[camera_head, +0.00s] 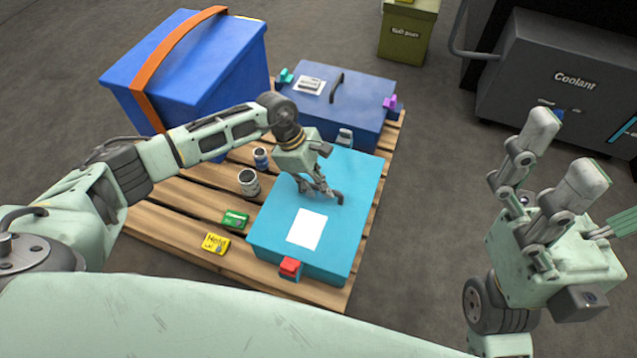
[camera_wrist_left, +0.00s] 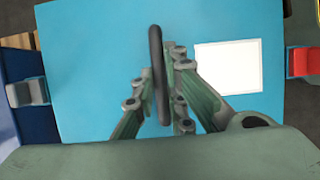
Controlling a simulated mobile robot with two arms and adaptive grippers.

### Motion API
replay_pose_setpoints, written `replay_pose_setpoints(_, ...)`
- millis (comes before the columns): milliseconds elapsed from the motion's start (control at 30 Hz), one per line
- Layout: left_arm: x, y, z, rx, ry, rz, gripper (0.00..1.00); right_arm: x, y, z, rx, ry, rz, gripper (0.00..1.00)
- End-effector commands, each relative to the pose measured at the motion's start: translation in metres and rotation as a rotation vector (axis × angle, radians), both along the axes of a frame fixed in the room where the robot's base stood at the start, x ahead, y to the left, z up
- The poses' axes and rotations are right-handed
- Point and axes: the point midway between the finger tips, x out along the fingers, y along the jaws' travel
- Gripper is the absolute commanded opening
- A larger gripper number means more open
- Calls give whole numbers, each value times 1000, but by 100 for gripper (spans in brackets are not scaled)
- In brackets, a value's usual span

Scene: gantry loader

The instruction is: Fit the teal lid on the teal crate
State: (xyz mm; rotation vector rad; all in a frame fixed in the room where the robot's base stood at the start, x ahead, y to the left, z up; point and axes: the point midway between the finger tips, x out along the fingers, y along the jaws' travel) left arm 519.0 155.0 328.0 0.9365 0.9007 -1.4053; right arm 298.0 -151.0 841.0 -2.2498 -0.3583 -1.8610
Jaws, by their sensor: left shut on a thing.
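The teal lid (camera_head: 345,172) lies on top of the teal crate (camera_head: 282,263) on the pallet, and from here I cannot tell whether it is fully seated. The lid has a dark handle (camera_wrist_left: 157,70) and a white label (camera_head: 307,229). A red latch (camera_head: 290,267) shows at the near end and a grey latch (camera_head: 345,137) at the far end. My left gripper (camera_head: 328,197) is shut on the handle, with a finger on each side of it in the left wrist view (camera_wrist_left: 163,88). My right gripper (camera_head: 528,190) is raised at the right, empty, its fingers spread apart.
A blue crate (camera_head: 350,103) with its own handle and latches stands behind on the wooden pallet (camera_head: 190,203). A big blue box (camera_head: 222,85) with an orange strap is at the back left. Small cans (camera_head: 249,183) and packets (camera_head: 216,243) lie left of the teal crate. A Coolant unit (camera_head: 545,90) stands at right.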

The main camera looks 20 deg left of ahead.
Motion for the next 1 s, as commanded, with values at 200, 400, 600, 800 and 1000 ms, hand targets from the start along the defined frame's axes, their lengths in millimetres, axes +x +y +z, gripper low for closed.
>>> replay_pose_setpoints(200, 1, 0, 0, 0, -2, 0, 0, -2, -1, 3, 3, -10, 0, 91)
replay_pose_setpoints(400, 0, 0, 0, 0, -1, -1, 27, -2, -1, 3, 4, -9, 0, 91)
replay_pose_setpoints(600, 0, 0, 0, 1, -1, -1, 34, -2, -1, 2, 4, -7, 0, 91)
replay_pose_setpoints(800, 0, 1, 1, 2, 0, 0, 34, 0, -1, -1, 8, 3, -3, 91)
replay_pose_setpoints(1000, 1, 12, 25, 3, -3, 0, 34, 0, -1, 0, 6, -1, -2, 91)
